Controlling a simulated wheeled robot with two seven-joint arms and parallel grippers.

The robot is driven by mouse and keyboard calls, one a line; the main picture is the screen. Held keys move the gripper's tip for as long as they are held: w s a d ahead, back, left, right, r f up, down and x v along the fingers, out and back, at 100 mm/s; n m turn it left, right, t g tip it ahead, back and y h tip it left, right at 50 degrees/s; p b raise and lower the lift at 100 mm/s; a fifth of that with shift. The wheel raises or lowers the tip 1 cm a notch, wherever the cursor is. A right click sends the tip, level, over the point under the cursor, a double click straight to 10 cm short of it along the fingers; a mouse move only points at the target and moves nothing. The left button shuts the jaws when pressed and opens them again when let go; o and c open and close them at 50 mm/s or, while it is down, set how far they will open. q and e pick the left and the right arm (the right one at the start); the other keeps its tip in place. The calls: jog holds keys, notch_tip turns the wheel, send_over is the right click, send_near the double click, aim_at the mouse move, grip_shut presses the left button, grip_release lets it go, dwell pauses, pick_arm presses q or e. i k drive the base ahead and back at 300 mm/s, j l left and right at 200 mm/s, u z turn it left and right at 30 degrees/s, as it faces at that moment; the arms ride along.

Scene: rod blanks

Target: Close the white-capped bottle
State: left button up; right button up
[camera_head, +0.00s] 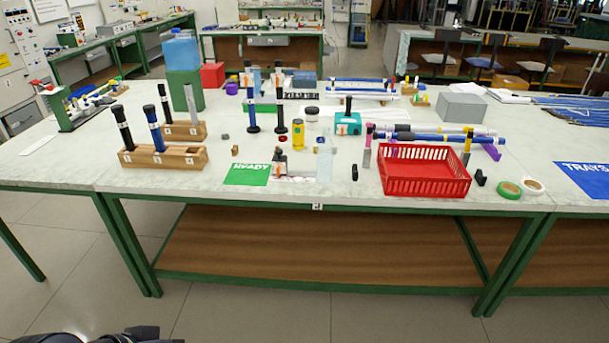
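I cannot tell for certain which object is the white-capped bottle. A small dark bottle-like item (280,162) stands near the green READY mat (247,174). A clear upright object (325,162) stands to its right. A loose white cap cannot be made out. Neither gripper shows; only a dark part of mine appears at the bottom left edge.
The long pale table (350,196) holds wooden rod racks (162,157) at left, a red basket (424,178) at front right, and tape rolls (509,190). A yellow can (298,135) and upright black and blue rods crowd the middle. A blue TRAYS mat (585,179) lies at right.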

aim_at(325, 146)
jog(key=i+j+z, duration=0.2)
jog(key=i, duration=0.35)
jog(key=i+j+z, duration=0.15)
jog(key=i+j, duration=0.2)
jog(key=i, duration=0.2)
jog(key=i+j+z, duration=0.2)
jog(key=i+j, duration=0.15)
jog(key=i, duration=0.15)
